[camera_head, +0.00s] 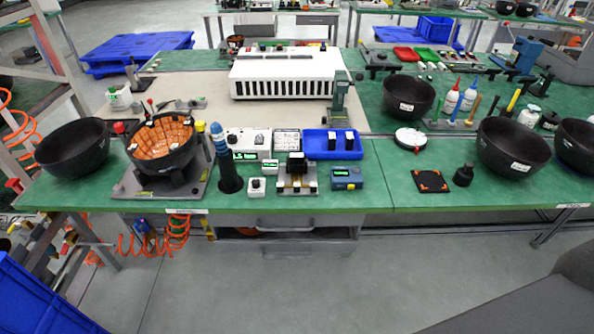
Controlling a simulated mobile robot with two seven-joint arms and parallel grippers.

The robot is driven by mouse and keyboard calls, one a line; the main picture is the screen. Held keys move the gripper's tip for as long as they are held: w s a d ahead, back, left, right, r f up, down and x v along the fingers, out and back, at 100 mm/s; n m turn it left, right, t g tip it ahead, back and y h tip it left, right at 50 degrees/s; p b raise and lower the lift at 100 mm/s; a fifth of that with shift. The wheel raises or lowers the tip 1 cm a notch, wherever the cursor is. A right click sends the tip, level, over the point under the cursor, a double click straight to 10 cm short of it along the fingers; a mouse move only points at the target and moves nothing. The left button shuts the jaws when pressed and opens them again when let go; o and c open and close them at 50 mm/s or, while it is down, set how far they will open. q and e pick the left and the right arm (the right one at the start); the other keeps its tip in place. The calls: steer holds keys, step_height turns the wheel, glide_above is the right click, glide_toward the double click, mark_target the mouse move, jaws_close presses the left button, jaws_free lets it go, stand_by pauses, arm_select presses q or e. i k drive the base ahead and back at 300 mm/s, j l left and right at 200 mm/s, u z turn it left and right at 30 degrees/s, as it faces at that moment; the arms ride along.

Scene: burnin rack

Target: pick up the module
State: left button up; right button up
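Several dark things could be the module, and I cannot tell which one is meant. A black block (296,160) sits upright on a small metal fixture (297,186) near the front edge of the green table. Two more black blocks, a left one (332,140) and a right one (349,139), stand in a blue tray (318,153) just behind and to the right. A white rack (285,72) with a row of dark slots stands behind them. Neither of my grippers is in view.
An orange-lined bowl (160,140) stands at left beside a blue-banded post (222,150). Small instruments, such as a blue meter (347,178), surround the fixture. Black bowls (72,147) (408,96) (513,146) stand around.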

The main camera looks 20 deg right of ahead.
mark_target(295, 158)
steer(key=l+z, duration=0.2)
steer(key=l, duration=0.8)
steer(key=i+l+z, duration=0.2)
steer(key=l, duration=0.85)
steer(key=k, duration=0.1)
